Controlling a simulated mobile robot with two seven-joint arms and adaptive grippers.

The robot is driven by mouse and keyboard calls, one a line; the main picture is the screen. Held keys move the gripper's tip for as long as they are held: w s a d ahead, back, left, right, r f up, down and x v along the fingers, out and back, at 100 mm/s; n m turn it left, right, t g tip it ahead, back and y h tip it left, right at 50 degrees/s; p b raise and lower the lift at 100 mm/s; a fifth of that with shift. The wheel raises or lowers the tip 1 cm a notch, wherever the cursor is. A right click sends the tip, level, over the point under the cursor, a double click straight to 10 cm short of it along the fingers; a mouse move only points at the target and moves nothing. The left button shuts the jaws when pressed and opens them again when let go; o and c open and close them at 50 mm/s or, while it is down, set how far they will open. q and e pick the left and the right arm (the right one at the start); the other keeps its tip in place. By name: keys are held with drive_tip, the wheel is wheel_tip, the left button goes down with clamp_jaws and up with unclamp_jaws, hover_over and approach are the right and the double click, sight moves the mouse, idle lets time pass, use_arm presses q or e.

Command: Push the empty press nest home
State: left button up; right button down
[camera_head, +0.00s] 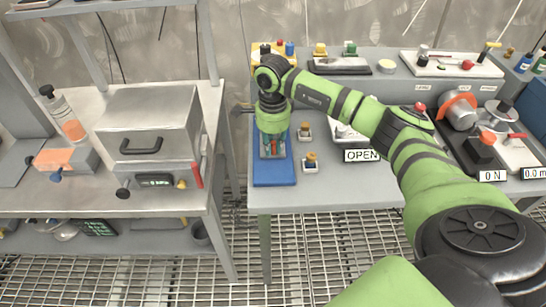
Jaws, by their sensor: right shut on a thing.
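A blue base plate (274,180) lies on the grey table at its left front, and I take it to be the press nest or its slide. My right gripper (272,150) points down over the back of this plate. It is shut on a small part there, which the fingers and wrist mostly hide, so I cannot tell its shape. How far in the nest sits is also hidden. A sign reading OPEN (362,155) stands to the right on the table. My left gripper is not in view.
Small brass-topped pieces (310,162) stand just right of the blue plate. My right arm crosses the table. A steel bench with a lidded box (150,130) stands at left, across a gap.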

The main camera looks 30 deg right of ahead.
drive_tip(key=shift+s+a, duration=0.1)
drive_tip(key=shift+s, duration=0.1)
drive_tip(key=c, duration=1.2)
unclamp_jaws()
wheel_tip(320, 180, up, 12)
